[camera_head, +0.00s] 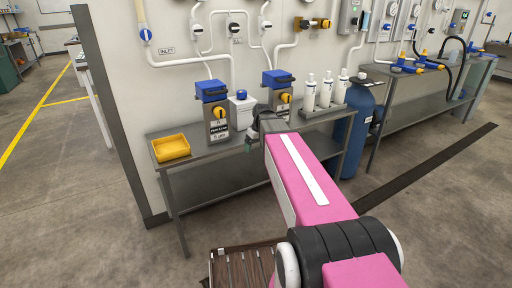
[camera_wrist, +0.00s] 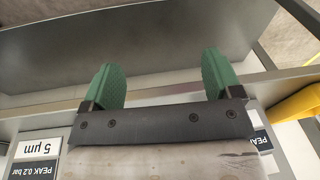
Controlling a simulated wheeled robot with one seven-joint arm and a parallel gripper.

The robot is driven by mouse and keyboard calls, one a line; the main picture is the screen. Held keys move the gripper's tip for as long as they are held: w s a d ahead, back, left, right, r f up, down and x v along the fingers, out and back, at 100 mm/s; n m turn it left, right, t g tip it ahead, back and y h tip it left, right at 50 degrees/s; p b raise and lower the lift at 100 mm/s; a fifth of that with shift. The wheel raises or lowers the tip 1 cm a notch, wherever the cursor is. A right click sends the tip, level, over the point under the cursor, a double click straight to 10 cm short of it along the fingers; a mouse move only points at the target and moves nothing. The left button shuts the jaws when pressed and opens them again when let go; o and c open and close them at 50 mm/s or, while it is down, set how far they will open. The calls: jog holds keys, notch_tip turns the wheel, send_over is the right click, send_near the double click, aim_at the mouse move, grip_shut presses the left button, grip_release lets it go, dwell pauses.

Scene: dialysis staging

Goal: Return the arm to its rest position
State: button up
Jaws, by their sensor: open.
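My pink arm reaches out over the grey metal bench (camera_head: 205,162) in the head view. My gripper (camera_head: 250,148) is small there, at the bench's front edge, and partly hidden by the arm. In the wrist view my gripper (camera_wrist: 164,80) shows two green fingers set wide apart. Nothing is between the fingers. Beyond them lie the bench's edge and its grey lower shelf (camera_wrist: 60,65).
On the bench are a yellow tray (camera_head: 171,148), two blue-topped filter units (camera_head: 215,108) (camera_head: 278,88), a white container (camera_head: 241,110) and three white bottles (camera_head: 325,92). A blue tank (camera_head: 355,130) stands at the bench's right end. Open floor (camera_head: 70,220) lies at left.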

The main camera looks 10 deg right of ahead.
jog(key=s+f+m+h, duration=0.1)
jog(key=s+f+m, duration=0.1)
jog(key=s+f, duration=0.4)
jog(key=s+f+m+g, duration=0.1)
jog(key=s+f+m, duration=0.2)
jog(key=s, duration=0.9)
notch_tip(320, 180, down, 3)
jog(key=shift+a+f+h, duration=0.1)
jog(key=shift+a+h, duration=0.25)
jog(key=shift+h, duration=0.05)
